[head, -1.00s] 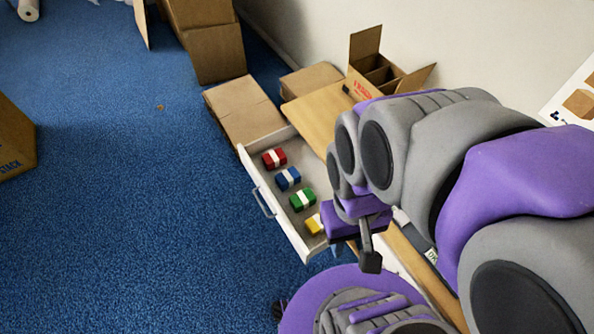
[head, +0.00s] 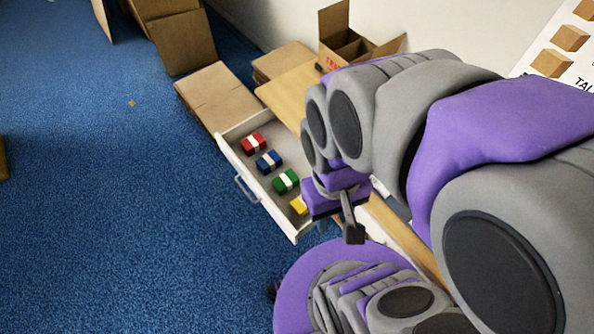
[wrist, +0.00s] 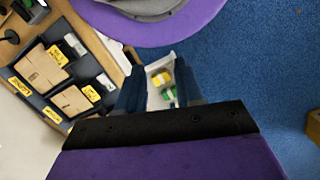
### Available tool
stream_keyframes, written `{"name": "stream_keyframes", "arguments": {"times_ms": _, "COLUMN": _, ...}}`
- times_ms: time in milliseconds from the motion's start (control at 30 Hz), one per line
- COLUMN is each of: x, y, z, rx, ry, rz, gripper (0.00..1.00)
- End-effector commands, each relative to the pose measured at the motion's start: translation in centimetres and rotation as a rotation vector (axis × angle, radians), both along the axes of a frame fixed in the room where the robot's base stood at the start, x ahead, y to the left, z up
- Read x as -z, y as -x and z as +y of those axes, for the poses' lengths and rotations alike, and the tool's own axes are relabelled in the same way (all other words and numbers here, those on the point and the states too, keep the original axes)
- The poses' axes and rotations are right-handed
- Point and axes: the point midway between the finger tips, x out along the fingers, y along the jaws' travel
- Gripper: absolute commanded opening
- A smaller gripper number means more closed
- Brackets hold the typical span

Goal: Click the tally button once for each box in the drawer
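The white drawer (head: 233,157) stands pulled open from the wooden desk. My gripper (head: 340,230) is beside the drawer's near end, partly hiding that end. In the wrist view my gripper (wrist: 160,68) is open and empty, its fingers apart. The yellow box (wrist: 162,78) and green box (wrist: 170,93) show between them. I cannot make out the tally button; my arm hides much of the desktop.
In the wrist view the desk holds a dark tray (wrist: 15,73) with cartons and yellow labels, and a dark item (wrist: 27,8) with a green spot. Flat cartons (head: 217,95) and an open carton (head: 350,42) stand behind the drawer.

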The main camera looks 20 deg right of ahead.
Motion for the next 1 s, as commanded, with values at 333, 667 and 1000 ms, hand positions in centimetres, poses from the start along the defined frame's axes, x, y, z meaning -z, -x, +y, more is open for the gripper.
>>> {"name": "stream_keyframes", "arguments": {"times_ms": 333, "x": 0.0, "y": 0.0, "z": 0.0, "rx": 0.0, "ry": 0.0, "rz": 0.0, "gripper": 0.22}}
{"name": "stream_keyframes", "arguments": {"times_ms": 667, "x": 0.0, "y": 0.0, "z": 0.0, "rx": 0.0, "ry": 0.0, "rz": 0.0, "gripper": 0.0}}
{"name": "stream_keyframes", "arguments": {"times_ms": 1000, "x": 0.0, "y": 0.0, "z": 0.0, "rx": 0.0, "ry": 0.0, "rz": 0.0, "gripper": 0.0}}
